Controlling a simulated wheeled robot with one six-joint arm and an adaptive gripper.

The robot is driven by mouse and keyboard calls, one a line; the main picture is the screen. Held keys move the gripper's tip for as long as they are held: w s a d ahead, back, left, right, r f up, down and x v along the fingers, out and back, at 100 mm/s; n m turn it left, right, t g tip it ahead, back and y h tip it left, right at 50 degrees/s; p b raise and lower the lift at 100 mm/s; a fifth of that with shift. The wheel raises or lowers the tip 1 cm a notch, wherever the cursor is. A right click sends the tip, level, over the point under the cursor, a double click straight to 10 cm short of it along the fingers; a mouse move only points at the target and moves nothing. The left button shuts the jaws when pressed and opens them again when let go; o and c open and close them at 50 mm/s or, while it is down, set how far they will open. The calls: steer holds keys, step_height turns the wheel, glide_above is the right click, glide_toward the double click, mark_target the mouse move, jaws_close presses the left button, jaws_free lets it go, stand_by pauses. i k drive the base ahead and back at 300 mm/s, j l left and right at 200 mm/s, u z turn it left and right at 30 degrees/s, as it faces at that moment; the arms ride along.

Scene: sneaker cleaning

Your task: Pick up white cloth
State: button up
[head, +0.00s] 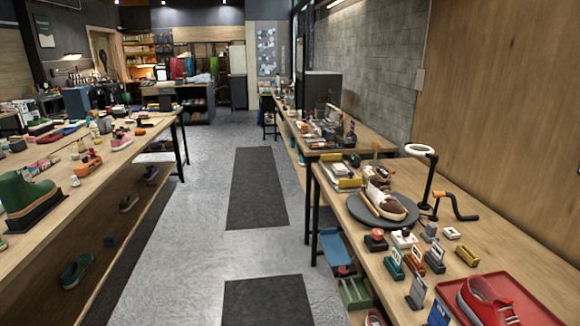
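I cannot make out a white cloth for certain. A pale, crumpled shape (198,78) lies on the far counter at the back, too small to identify. On the right bench (520,262), a small white item (404,239) sits in front of the round grey turntable (365,212), and another pale block (452,233) lies to its right; neither is clearly cloth. A brown and white sneaker (385,202) rests on the turntable. My gripper is not in view.
A red tray (450,290) with a red sneaker (486,300) lies at the near right. A long left bench (95,185) holds shoes and tools. The aisle with dark mats (257,190) between the benches is clear.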

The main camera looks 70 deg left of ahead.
mark_target(339, 169)
steer(key=u, duration=1.65)
steer(key=i+j+z, duration=0.1)
steer(key=i+j, duration=0.35)
steer(key=i, duration=0.3)
steer(key=i+j+z, duration=0.1)
steer(key=i+j, duration=0.4)
steer(key=i, duration=0.2)
steer(key=i+j+z, duration=0.1)
steer(key=i+j, duration=0.45)
steer(key=i, duration=0.15)
